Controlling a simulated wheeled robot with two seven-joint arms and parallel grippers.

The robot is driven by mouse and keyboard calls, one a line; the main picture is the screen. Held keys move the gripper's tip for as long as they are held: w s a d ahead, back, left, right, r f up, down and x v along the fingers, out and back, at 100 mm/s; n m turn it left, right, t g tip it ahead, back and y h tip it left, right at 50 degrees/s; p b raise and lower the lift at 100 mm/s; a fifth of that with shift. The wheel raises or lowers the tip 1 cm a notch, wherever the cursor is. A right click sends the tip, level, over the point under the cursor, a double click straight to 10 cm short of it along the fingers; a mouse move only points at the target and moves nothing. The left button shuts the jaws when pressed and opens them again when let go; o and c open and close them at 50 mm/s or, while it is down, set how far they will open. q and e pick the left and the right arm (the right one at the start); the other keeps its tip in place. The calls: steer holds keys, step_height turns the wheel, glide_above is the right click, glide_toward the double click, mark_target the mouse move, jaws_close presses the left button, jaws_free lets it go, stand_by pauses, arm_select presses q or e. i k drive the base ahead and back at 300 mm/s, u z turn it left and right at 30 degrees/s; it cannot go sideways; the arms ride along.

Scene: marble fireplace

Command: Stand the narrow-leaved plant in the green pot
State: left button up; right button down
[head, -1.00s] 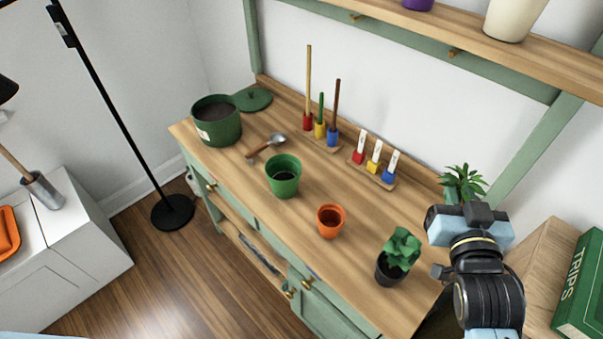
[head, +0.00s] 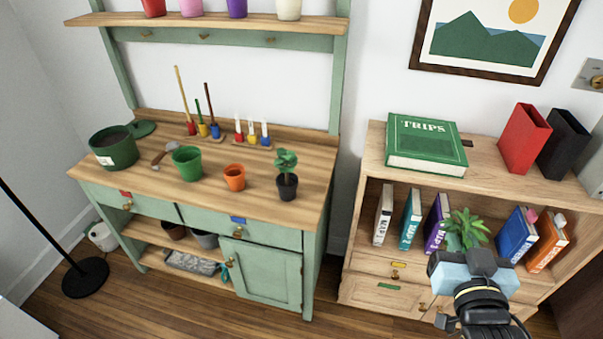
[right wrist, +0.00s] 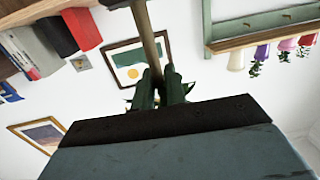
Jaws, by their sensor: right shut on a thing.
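The narrow-leaved plant (head: 466,226) shows in the head view just beyond my right gripper (head: 462,250), which is shut on it. Its lower part is largely hidden by the gripper. In the right wrist view, narrow leaf tips (right wrist: 131,98) show beside the dark fingers (right wrist: 161,92); the rest of the plant is hidden. The green pot (head: 187,163) stands upright on the wooden bench top (head: 215,193), far to the left of the held plant. No plant shows in it. My left gripper is out of view.
An orange pot (head: 234,178) and a broad-leaved plant in a black pot (head: 287,187) stand right of the green pot. A large green container (head: 113,148) and a trowel (head: 162,153) are to its left. A bookcase (head: 375,218) with books stands behind my right gripper.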

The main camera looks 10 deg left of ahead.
mark_target(190, 168)
steer(key=u, duration=0.5)
steer(key=i, duration=0.45)
steer(key=u, duration=1.15)
steer(key=i, duration=0.9)
steer(key=u, duration=0.45)
